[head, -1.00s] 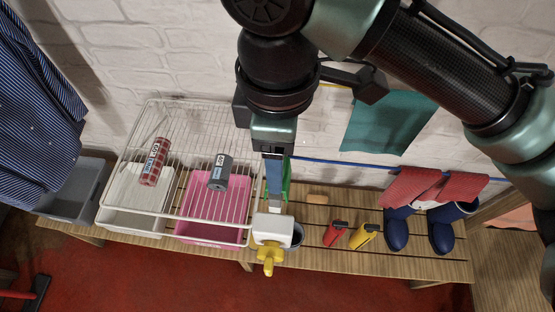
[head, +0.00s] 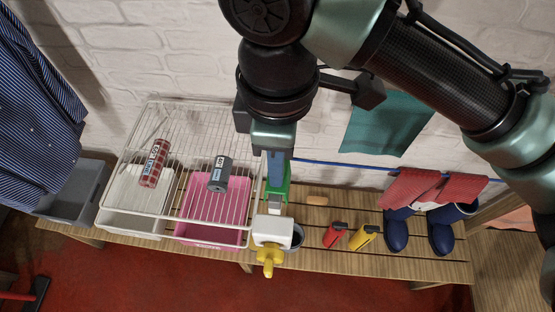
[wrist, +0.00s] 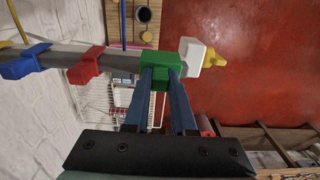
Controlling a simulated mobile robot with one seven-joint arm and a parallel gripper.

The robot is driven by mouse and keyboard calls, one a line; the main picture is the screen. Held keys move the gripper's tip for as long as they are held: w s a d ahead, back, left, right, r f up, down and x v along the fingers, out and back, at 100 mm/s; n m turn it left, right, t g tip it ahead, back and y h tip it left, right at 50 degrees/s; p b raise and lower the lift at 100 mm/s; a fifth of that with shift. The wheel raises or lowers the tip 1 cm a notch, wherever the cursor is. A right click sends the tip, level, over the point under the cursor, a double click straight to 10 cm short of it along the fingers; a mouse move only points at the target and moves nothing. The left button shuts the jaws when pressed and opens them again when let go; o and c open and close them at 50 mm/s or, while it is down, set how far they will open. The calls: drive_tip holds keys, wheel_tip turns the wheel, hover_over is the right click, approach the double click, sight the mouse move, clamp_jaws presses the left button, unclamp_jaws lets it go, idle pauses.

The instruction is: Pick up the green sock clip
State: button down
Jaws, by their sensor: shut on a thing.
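The green clip (wrist: 160,62) is a small green block at the centre of the wrist view. My gripper (wrist: 160,76) is shut on it, with one blue-grey finger at each side. The clip sits at the end of a grey bar (wrist: 115,58), and I cannot tell whether it is touching the bar. In the head view the green clip (head: 287,187) shows partly behind the fingers of my gripper (head: 276,184), above the bench.
A red clip (wrist: 86,67) and a blue clip (wrist: 25,62) sit along the bar. A white piece with a yellow end (head: 267,258) is close below my gripper. A wire rack (head: 190,130) stands left; boots (head: 397,230) and red and yellow items (head: 363,237) stand right.

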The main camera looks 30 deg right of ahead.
wheel_tip(320, 180, up, 10)
drive_tip(key=shift+r+b, duration=0.1)
drive_tip(key=shift+b, duration=0.55)
wheel_tip(320, 180, up, 5)
drive_tip(key=p, duration=0.5)
drive_tip(key=shift+p, duration=0.35)
